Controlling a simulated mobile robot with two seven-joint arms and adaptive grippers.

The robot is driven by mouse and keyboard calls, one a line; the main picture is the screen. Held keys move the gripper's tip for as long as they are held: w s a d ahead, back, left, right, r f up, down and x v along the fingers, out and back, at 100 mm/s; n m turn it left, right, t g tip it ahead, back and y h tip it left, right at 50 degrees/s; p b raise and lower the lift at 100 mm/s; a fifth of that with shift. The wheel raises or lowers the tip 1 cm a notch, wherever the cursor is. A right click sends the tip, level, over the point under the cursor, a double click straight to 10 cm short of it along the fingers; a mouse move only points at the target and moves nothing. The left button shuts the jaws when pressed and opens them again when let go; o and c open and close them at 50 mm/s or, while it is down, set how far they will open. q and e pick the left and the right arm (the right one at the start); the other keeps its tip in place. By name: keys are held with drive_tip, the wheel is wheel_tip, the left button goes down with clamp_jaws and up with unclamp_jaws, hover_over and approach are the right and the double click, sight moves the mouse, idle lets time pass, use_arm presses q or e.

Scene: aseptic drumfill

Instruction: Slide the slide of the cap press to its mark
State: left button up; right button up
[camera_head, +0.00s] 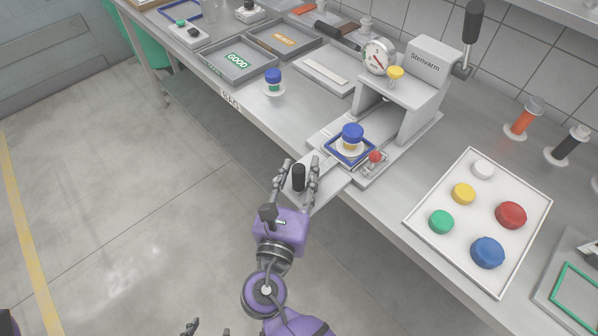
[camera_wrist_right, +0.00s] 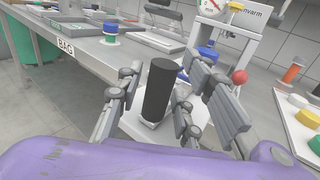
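The cap press (camera_head: 425,70), a grey stand labelled Stenvarm, stands on the bench. Its light slide (camera_head: 325,192) sticks out past the bench's front edge, with an upright black handle (camera_head: 298,178) at its outer end. A blue-capped jar (camera_head: 352,135) stands on a white disc within a blue square frame (camera_head: 336,156), in front of the press head. My right gripper (camera_head: 297,170) has its fingers apart on either side of the black handle (camera_wrist_right: 159,90), with gaps visible. Two fingertips of my left gripper (camera_head: 208,328) show apart at the bottom edge.
A red ball knob (camera_head: 376,157) sits beside the frame. A tray (camera_head: 410,218) of coloured caps lies to the right. Another blue-capped jar (camera_head: 273,80) stands left, near GOOD (camera_head: 225,73) and orange-labelled trays (camera_head: 262,38). The floor before the bench is clear.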

drive_tip(key=c, duration=0.5)
use_arm(q)
drive_tip(key=shift+s+f, duration=0.2)
drive_tip(key=shift+s, duration=0.3)
use_arm(e)
clamp_jaws()
drive_tip(key=w+d+p, duration=0.2)
drive_tip(key=shift+w+d+r, duration=0.2)
drive_tip(key=shift+d+r, duration=0.1)
drive_tip(key=shift+w+d+f, duration=0.15)
drive_tip(key=shift+w+d, duration=0.1)
drive_tip(key=shift+f, duration=0.2)
drive_tip(key=o, duration=0.8)
unclamp_jaws()
drive_tip(key=shift+s, duration=0.15)
use_arm(q)
drive_tip(key=shift+w+d+r, duration=0.1)
drive_tip(key=shift+w+r, duration=0.25)
drive_tip(key=shift+r, duration=0.2)
drive_tip(key=shift+w+d+r, duration=0.1)
drive_tip(key=shift+w+r, duration=0.2)
drive_tip(key=shift+r, duration=0.25)
drive_tip(key=shift+a, duration=0.15)
use_arm(e)
drive_tip(key=shift+a, duration=0.1)
